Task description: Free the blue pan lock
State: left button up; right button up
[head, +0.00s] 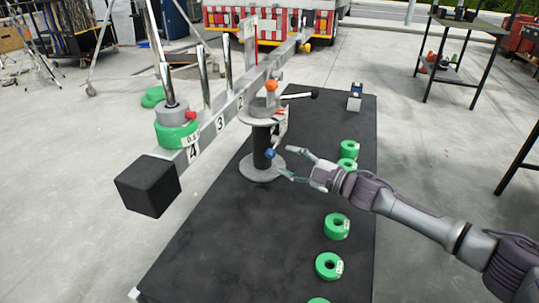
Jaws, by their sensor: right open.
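The blue pan lock (270,154) shows as a small blue knob on the column of a grey balance stand (262,172). My right gripper (288,162) comes in from the right with its fingers apart. Its fingertips point at the blue knob and look a little to the right of it. I cannot tell whether a finger touches it. My left gripper is not in view. A long grey numbered beam (230,112) rests across the top of the stand, with an orange knob (271,86) near its middle.
A green ring weight (176,134) sits on a beam peg, by a black block (148,186) at the beam's near end. Several green rings, one of them here (337,226), lie along the right side of the black table (240,240). A dark-topped bench (465,23) stands at upper right.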

aim_at(271, 151)
jog(key=b+x, duration=0.1)
jog(key=x, duration=0.5)
jog(key=shift+w+a, duration=0.25)
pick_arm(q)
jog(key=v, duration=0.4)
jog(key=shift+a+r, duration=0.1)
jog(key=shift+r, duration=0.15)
pick_arm(e)
grip_shut()
jog(key=shift+f, duration=0.1)
